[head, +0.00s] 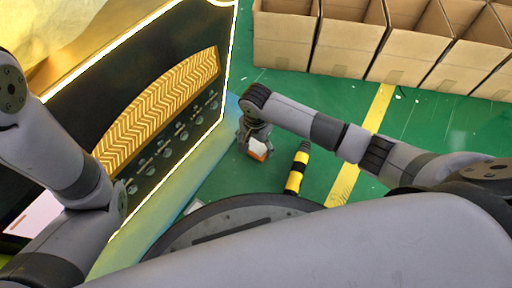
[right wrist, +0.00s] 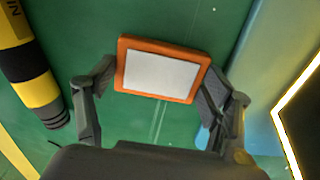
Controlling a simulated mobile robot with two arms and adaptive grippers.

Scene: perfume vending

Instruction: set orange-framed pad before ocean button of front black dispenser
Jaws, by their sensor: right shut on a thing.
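The orange-framed pad (right wrist: 160,71) has a pale white face inside an orange frame. In the right wrist view it sits between the two fingers of my right gripper (right wrist: 162,98), which is shut on it by its sides. In the head view the pad (head: 258,150) hangs from the right gripper (head: 254,140), right of the black dispenser (head: 105,95). The dispenser has a gold chevron panel and a row of round buttons (head: 168,152) on its front; their labels are too small to read. My left arm is at the left; its gripper is out of view.
A black and yellow post (head: 297,170) stands on the green floor close to the right gripper. Open cardboard boxes (head: 347,45) line the back right. Green floor between the boxes and dispenser is clear. The dispenser's lit edge (right wrist: 296,85) is at right in the wrist view.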

